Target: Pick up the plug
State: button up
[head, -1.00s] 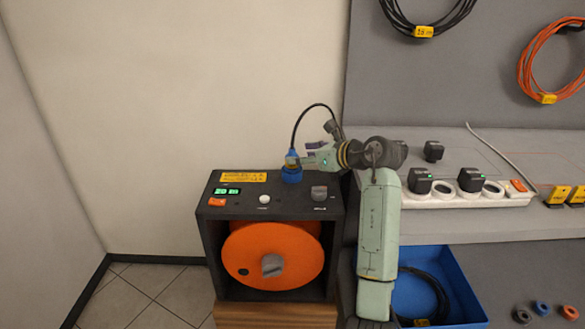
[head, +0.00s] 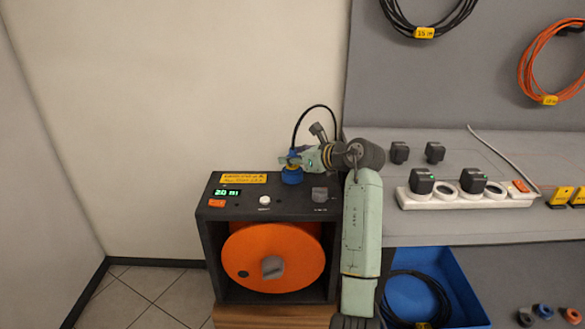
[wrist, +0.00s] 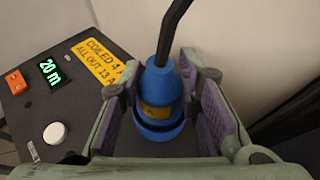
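The blue plug (head: 292,177) stands upright in a socket on top of the dark cable-reel box (head: 207,240), with a black cable rising from it. In the wrist view the plug (wrist: 162,88) has a yellow label on its body and sits between my gripper's two fingers. My gripper (head: 296,160) is open, reaching in from the right at the plug's upper part. In the wrist view the fingers (wrist: 160,80) stand on either side of the plug, with a visible gap at the right finger; contact on the left is unclear.
The box top carries a green display (head: 227,192), an orange switch (head: 217,203), a white button (head: 265,200) and a grey knob (head: 319,194). At the right, a shelf holds a white power strip (head: 450,202) and black adapters. A blue tray (head: 455,270) lies below.

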grip_shut()
jog(key=shift+r, duration=0.15)
